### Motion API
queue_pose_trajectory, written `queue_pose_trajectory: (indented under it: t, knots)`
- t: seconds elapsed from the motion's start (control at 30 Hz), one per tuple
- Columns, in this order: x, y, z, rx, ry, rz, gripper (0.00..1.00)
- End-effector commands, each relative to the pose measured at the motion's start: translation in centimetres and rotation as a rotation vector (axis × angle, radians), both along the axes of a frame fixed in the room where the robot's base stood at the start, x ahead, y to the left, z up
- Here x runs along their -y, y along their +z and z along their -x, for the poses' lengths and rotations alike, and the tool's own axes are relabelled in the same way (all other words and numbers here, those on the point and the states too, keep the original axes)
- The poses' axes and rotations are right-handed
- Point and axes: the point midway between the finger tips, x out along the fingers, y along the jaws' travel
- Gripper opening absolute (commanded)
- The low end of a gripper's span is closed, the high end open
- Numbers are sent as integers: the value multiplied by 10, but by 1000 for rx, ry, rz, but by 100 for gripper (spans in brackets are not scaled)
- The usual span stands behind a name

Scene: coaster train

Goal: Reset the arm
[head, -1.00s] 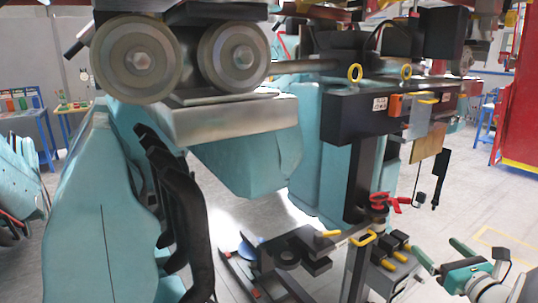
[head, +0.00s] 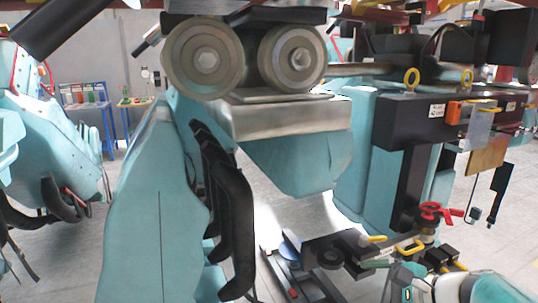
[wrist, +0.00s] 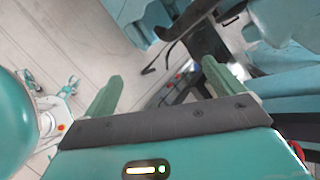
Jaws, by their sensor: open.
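My gripper (wrist: 165,90) shows in the wrist view with its two green fingers spread wide and nothing between them. Beyond the fingers lie the grey floor and dark and teal train parts, apart from the fingers as far as I can tell. In the head view, part of my teal and white arm shows at the bottom right corner, below the dark machinery. The fingertips are hard to make out there.
A teal coaster train seat (head: 160,215) with black restraints (head: 232,215) stands at the front left. Large grey wheels (head: 205,58) sit above a metal block (head: 285,118). A red-handled valve (head: 432,212) is at the right. Grey floor (head: 65,260) is open at the lower left.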

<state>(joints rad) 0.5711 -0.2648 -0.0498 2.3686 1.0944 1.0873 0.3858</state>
Motion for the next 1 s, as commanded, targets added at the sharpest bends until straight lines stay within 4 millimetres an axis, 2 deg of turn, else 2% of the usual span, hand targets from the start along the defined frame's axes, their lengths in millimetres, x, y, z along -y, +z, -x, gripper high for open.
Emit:
queue_pose_trajectory:
  t: [0.03,0.1,0.2,0.33,0.5,0.67,1.0]
  knots:
    - [-23,-2,13,7,123,121,93]
    - [-45,-7,32,21,288,300,93]
    - [-64,-13,59,60,521,560,93]
    - [-74,-13,85,142,805,901,93]
    - [-72,-4,102,244,1065,1250,93]
    - [-70,2,105,283,1153,1382,93]
    - [-69,2,105,281,1156,1386,93]
